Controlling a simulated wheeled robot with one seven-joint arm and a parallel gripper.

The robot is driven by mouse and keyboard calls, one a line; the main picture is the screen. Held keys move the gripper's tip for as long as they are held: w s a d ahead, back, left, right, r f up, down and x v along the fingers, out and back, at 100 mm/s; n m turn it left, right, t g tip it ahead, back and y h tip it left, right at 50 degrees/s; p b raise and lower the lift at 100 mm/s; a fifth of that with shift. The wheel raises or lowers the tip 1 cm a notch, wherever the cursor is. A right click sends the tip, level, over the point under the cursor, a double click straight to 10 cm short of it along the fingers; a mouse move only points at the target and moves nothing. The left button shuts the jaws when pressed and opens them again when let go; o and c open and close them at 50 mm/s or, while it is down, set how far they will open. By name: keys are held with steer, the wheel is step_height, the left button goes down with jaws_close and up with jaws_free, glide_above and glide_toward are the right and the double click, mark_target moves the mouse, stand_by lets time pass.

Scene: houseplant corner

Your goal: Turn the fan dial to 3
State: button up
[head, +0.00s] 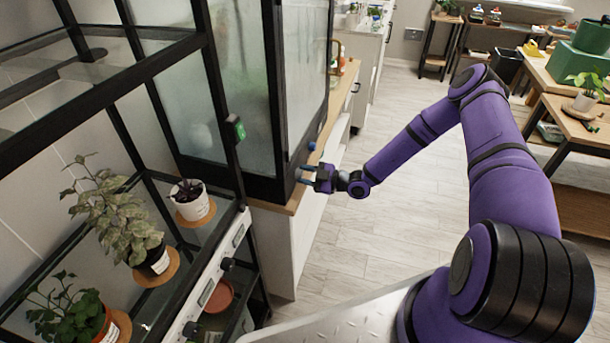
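No dial in the head view is readable as the fan dial. Two black knobs, one upper (226,263) and one lower (190,329), sit on the white control strip (214,284) along the front of the plant shelf. A small blue knob-like part (312,146) is at the edge of the dark-framed glass cabinet. Any numbers or pointer marks are too small to read. My gripper (303,175) is open and empty, its fingers apart and pointing left, near the cabinet's lower front corner. It is below the blue part and well up and right of the black knobs.
The glass cabinet (240,75) stands on a wood-topped white unit (295,235). Potted plants (192,203) stand on the glass shelf at left. A small green-faced device (235,129) is on the black post. Open floor (400,190) lies to the right; wooden tables stand beyond.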

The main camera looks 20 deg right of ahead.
steer(key=o, duration=0.4)
steer(key=shift+d, duration=0.1)
steer(key=v, duration=1)
steer(key=shift+s+d+f, duration=0.1)
steer(key=shift+s+d, duration=0.15)
steer(key=shift+d, duration=0.05)
